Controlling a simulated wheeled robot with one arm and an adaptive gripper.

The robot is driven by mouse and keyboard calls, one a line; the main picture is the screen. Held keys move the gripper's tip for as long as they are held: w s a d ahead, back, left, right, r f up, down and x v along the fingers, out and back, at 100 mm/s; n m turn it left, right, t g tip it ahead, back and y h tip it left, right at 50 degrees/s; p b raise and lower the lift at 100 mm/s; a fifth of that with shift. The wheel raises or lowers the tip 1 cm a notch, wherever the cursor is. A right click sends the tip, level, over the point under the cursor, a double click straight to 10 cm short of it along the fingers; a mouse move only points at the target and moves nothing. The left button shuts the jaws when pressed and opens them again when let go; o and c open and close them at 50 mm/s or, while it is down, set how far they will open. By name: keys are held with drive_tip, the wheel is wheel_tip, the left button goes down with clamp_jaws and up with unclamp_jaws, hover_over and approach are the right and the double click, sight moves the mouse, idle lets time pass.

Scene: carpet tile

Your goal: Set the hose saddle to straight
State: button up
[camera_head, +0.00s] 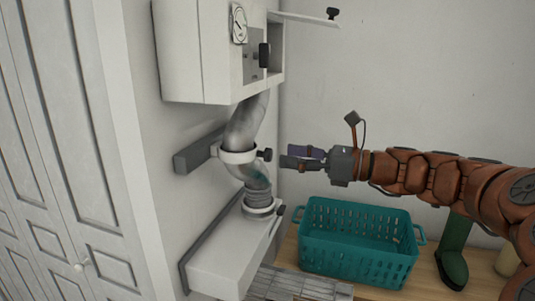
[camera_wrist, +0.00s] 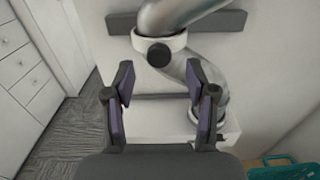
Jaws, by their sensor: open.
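The hose saddle (camera_head: 238,154) is a white ring around a grey hose (camera_head: 246,122), mounted by a dark wall rail (camera_head: 196,152). A black knob (camera_head: 265,154) sticks out from it. The hose bends at the saddle, which sits left of its upper and lower ends. In the wrist view the saddle (camera_wrist: 172,43) and its round knob (camera_wrist: 158,54) show just beyond the fingertips. My gripper (camera_head: 287,157) is open and empty, right of the knob in the head view and apart from it. In the wrist view my gripper (camera_wrist: 160,76) has its fingers spread either side below the knob.
A white cabinet (camera_head: 195,60) with a gauge (camera_head: 239,23) hangs above. A white box (camera_head: 225,255) with a hose collar (camera_head: 258,206) is below. A teal basket (camera_head: 355,240) and a green boot (camera_head: 452,262) stand at lower right. The wall behind my arm is bare.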

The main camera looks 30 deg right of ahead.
sight(271, 154)
drive_tip(key=shift+x, duration=2.85)
drive_tip(key=shift+f, duration=0.1)
drive_tip(key=shift+c, duration=0.3)
clamp_jaws()
